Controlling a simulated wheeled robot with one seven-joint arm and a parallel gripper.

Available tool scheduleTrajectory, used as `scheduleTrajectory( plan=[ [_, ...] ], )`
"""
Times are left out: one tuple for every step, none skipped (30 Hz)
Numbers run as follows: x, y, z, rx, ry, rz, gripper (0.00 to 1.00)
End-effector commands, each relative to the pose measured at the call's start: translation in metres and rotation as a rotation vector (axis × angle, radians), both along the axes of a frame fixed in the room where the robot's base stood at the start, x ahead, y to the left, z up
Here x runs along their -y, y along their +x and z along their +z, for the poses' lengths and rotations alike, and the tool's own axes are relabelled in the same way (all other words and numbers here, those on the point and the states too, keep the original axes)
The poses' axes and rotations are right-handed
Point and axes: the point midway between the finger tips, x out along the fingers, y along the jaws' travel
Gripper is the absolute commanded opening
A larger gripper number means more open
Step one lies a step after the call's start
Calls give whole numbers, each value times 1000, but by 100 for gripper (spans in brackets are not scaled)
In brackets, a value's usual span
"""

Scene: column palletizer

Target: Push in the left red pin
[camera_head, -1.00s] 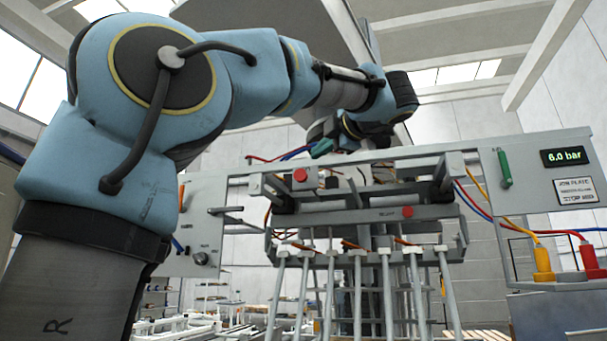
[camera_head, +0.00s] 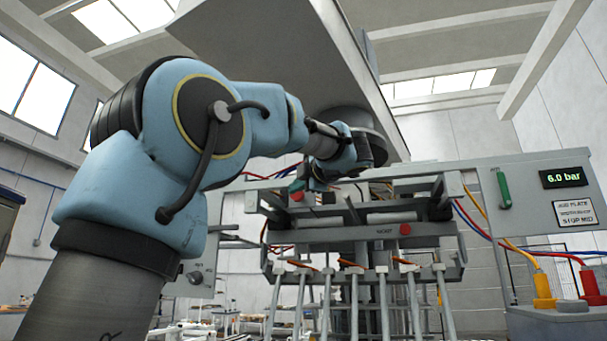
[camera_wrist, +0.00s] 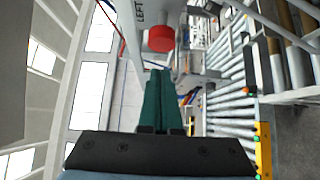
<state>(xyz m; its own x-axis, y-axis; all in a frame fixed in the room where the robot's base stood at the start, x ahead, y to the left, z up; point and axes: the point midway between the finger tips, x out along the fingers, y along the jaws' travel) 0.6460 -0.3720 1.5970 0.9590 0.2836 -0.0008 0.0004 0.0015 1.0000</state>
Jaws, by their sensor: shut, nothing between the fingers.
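The left red pin (camera_head: 297,190) sticks out of the upper bar of the grey head frame. In the wrist view it shows as a red cylinder (camera_wrist: 161,39) beside a "LEFT" label, just beyond my fingertips. My gripper (camera_wrist: 160,72) has teal fingers shut together with nothing between them. The fingertips point at the pin, slightly below it in the picture, with a small gap seeming to remain; contact cannot be told. In the head view my gripper (camera_head: 303,170) is small and partly hidden, just above the pin. A second red pin (camera_head: 405,229) sits lower right.
A grey panel (camera_head: 530,200) with a green handle (camera_head: 503,190) and a "6.0 bar" display (camera_head: 564,178) stands at the right. Coloured hoses run around the frame. A row of grey rods (camera_head: 355,305) hangs below. A large grey beam passes overhead.

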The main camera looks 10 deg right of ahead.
Motion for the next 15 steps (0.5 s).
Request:
scheduleTrajectory(
  plan=[
    [6,7,3,-1,4,-2,0],
    [8,10,3,-1,4,-2,0],
    [10,14,3,-1,3,-2,0],
    [11,17,2,-1,2,-1,0],
    [12,19,2,-1,2,-1,0],
    [14,21,2,1,1,-1,0],
    [14,23,2,1,1,-1,0],
    [15,24,1,1,1,-2,0],
    [15,25,1,1,1,-2,0],
    [16,25,1,1,1,-2,0],
    [16,25,0,0,1,-2,0],
    [16,26,0,0,1,-3,0],
    [16,26,0,0,0,-3,0],
    [16,26,0,0,0,-3,0],
    [16,26,0,0,0,-2,0]
  ],
)
